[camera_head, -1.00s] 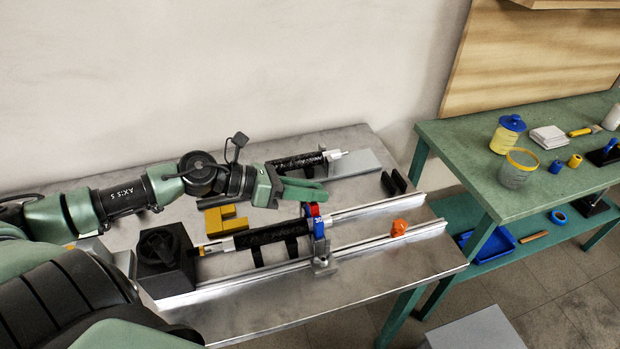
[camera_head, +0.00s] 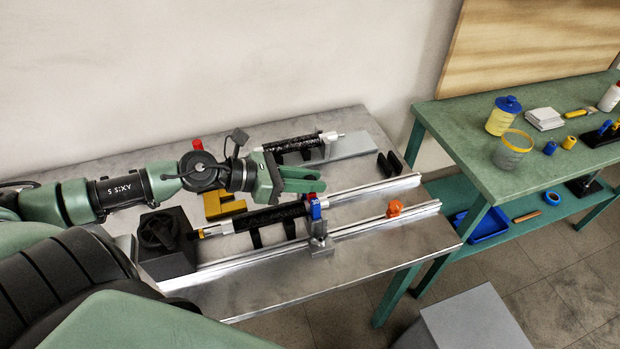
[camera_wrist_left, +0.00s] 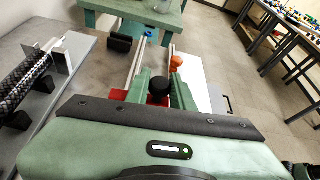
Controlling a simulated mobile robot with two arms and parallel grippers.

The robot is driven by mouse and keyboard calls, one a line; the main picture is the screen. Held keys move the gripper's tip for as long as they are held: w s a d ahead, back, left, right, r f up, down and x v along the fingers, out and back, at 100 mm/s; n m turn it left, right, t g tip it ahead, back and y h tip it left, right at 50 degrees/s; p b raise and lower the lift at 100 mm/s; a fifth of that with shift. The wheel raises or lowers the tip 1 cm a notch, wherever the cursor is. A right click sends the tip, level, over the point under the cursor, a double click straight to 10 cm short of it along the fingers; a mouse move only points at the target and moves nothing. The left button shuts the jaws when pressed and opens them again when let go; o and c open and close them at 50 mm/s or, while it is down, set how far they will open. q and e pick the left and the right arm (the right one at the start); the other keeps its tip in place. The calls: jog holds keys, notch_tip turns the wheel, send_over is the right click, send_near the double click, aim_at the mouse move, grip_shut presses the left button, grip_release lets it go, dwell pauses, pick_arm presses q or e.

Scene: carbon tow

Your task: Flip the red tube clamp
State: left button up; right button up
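A red clamp part (camera_head: 311,196) sits at the right end of the black tube (camera_head: 270,216), just above a blue clamp part (camera_head: 316,210) on a metal stand. My left gripper (camera_head: 318,180) is just above and behind the red part in the head view. In the left wrist view, the green fingers of my left gripper (camera_wrist_left: 159,88) stand apart, with a black knob (camera_wrist_left: 158,84) showing between them. Red (camera_wrist_left: 157,100) shows below the knob and beside the left finger. I cannot tell whether the fingers touch it. My right gripper is in no view.
Two metal rails (camera_head: 375,217) run along the bench, with an orange piece (camera_head: 395,208) on the front one. A black block (camera_head: 165,240) holds the tube's left side. Yellow blocks (camera_head: 222,206) and a second black tube (camera_head: 298,146) lie behind. A red piece (camera_head: 197,144) shows behind my arm.

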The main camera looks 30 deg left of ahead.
pick_arm(q)
jog(key=o, duration=0.3)
jog(key=shift+o, duration=0.2)
jog(key=shift+v, duration=0.8)
jog(key=shift+p+v, duration=0.5)
jog(key=shift+v, duration=2.6)
jog(key=shift+o, duration=0.2)
